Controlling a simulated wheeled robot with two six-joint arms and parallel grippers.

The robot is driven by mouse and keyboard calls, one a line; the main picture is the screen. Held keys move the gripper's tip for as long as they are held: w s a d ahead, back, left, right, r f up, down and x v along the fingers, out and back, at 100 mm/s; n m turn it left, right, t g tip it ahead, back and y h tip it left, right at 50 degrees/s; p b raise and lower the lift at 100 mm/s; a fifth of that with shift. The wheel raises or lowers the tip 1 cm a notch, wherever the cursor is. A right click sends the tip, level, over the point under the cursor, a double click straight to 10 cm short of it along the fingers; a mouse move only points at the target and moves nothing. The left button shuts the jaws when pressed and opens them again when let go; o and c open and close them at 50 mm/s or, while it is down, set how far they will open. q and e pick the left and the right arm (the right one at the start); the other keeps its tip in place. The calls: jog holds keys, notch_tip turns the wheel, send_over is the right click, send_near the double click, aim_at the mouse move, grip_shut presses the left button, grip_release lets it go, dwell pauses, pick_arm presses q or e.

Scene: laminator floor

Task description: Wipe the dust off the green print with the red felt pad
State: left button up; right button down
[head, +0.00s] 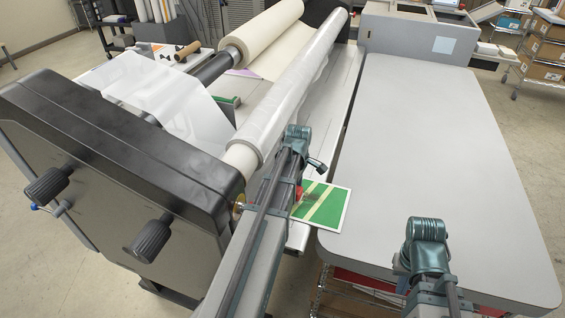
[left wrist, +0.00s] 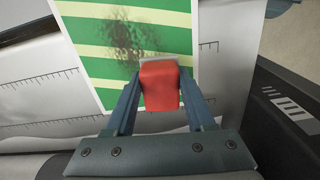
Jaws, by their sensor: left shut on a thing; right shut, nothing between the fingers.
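The green print (head: 329,209) has pale stripes and a white border. It lies near the front end of the laminator, next to the grey table. My left gripper (left wrist: 158,90) is shut on the red felt pad (left wrist: 160,88), at the print's lower edge, just below the large patch. I cannot tell whether the pad touches the print. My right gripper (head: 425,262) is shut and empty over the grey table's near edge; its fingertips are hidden.
A clear film roll (head: 295,85) runs beside the print. The laminator's black end housing (head: 115,150) with knobs stands at left. The broad grey table (head: 440,150) at right is clear. A ruled surface (left wrist: 35,90) lies around the print.

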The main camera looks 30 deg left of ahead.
aim_at(311, 202)
pick_arm(q)
notch_tip(311, 202, up, 5)
jog(key=w+a+p, duration=0.2)
jog(key=w+p, duration=0.1)
jog(key=p, duration=0.2)
jog(key=f+b, duration=0.6)
jog(key=shift+s+a+f, duration=0.1)
jog(key=shift+s+f, duration=0.05)
jog(key=shift+s, duration=0.05)
jog(key=shift+f+b, duration=1)
jog(key=shift+b, duration=0.2)
dwell(0.4)
jog(key=shift+w+d+r, duration=0.1)
jog(key=shift+w+d, duration=0.05)
jog(key=shift+d, duration=0.65)
jog(key=shift+w+d+r, duration=0.1)
jog(key=shift+w+d, duration=0.05)
jog(key=shift+d, duration=0.6)
jog(key=shift+d, duration=0.1)
jog(key=shift+w+d+f, duration=0.1)
jog(key=shift+w+d, duration=0.05)
jog(key=shift+d, duration=0.45)
jog(key=shift+w+d+f, duration=0.1)
jog(key=shift+w+d, duration=0.05)
jog(key=shift+d, duration=0.7)
